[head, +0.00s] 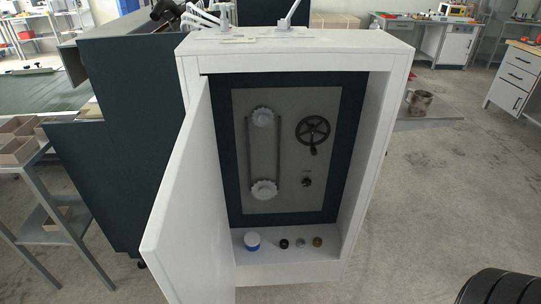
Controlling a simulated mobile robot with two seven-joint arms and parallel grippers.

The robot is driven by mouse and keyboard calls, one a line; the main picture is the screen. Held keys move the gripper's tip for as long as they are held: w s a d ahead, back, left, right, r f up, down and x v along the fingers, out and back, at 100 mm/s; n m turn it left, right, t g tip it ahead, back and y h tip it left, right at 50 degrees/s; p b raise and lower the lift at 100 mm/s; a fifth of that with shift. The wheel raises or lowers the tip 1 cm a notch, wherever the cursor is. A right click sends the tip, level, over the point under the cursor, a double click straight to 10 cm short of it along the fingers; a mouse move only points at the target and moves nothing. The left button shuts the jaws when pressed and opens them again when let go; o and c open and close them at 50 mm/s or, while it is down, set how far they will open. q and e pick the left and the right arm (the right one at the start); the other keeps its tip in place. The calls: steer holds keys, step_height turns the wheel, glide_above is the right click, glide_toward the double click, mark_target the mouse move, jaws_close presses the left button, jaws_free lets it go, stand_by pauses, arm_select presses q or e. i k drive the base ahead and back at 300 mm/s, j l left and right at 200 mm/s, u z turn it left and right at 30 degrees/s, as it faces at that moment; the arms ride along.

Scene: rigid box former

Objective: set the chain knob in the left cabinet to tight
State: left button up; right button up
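The white cabinet (188,100) stands open in the middle of the head view, its door (190,205) swung out to the left. Inside is a grey panel (285,100) on a dark green back. A small dark knob (306,183) sits at the panel's lower right, below a tiny label I cannot read. Its setting is too small to tell. A chain (248,150) runs around an upper white sprocket (263,117) and a lower one (264,189). A black handwheel (312,131) is above the knob. Neither of my grippers is in view.
The door and side walls bound the opening. A mug (419,101) stands on a shelf at right. A rack with boxes (18,142) is at left. Floor at right is mostly free.

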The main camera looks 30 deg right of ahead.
mark_target(306, 181)
steer(key=k+l+z, duration=0.1)
steer(key=l, duration=0.35)
steer(key=l+z, duration=0.1)
steer(key=l, duration=0.3)
steer(key=i+l+z, duration=0.1)
steer(key=z, duration=0.65)
